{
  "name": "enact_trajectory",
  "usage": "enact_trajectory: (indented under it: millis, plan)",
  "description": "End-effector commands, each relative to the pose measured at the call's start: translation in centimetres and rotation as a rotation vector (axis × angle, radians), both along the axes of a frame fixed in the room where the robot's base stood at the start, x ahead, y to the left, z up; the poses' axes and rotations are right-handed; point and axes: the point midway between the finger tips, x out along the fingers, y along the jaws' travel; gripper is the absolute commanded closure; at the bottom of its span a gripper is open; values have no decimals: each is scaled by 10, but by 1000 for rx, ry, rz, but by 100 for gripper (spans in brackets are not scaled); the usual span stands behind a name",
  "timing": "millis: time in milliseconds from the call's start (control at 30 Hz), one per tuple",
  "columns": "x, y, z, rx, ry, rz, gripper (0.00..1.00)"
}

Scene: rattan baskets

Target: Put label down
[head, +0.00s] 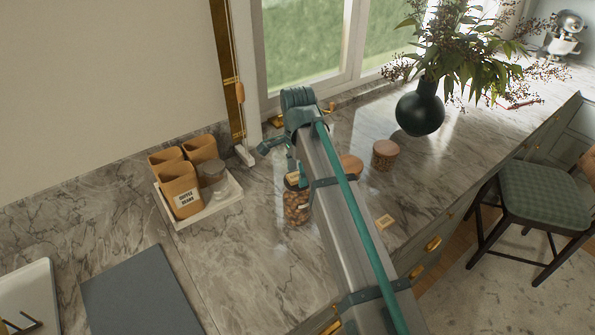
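A small tan label (385,221) lies flat on the counter to the right of my arm. Another label, reading "COFFEE BEANS" (187,198), is on a tan canister.
A white tray (207,217) holds tan canisters (180,188) and a glass jar (213,178). A wooden-lidded jar (385,155) and a dark vase (420,110) stand right of my arm. A grey board (142,292) lies front left. The marble counter (255,275) in front is clear.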

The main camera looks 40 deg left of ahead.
Motion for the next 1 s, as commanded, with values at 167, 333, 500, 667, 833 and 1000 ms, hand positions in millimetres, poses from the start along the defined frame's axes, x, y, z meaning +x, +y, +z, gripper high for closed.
enact_trajectory:
  millis: [167,333,500,667,833,1000]
  plan:
    - [0,0,0,0,0,0,36]
    - [1,1,7,1,0,0,36]
    - [1,2,29,2,-2,0,36]
    - [2,2,59,2,-2,0,36]
    - [2,2,90,2,-2,0,36]
    - [1,2,112,2,-1,0,36]
